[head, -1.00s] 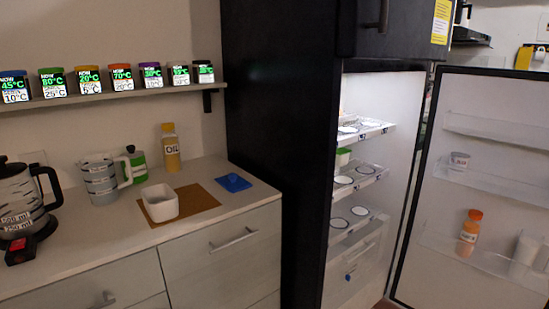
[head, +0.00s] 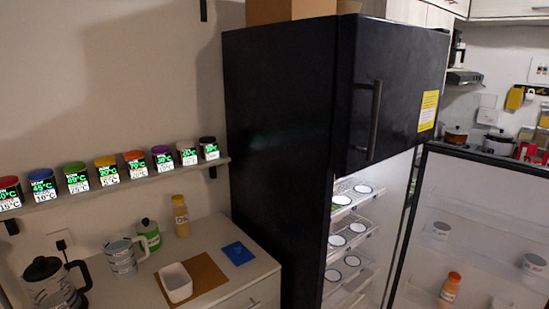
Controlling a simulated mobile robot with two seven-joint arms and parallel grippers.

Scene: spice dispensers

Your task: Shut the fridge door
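The black fridge (head: 285,150) stands in the middle of the head view. Its lower door (head: 470,215) stands wide open to the right, with its white inner side and shelves facing me. An orange-capped bottle (head: 449,290) and small white cups (head: 440,231) sit on the door shelves. The lit inside shows shelves (head: 352,215) with round white marks. The upper door (head: 400,95) is shut and has a long vertical handle (head: 375,120). Neither of my grippers is in view.
A counter (head: 215,235) at the lower left holds a kettle (head: 50,285), a measuring jug (head: 122,256), an oil bottle (head: 181,216) and a white bowl (head: 176,282). Above it, a wall shelf (head: 130,184) carries several spice dispensers. Another counter area with pots (head: 498,143) lies behind the open door.

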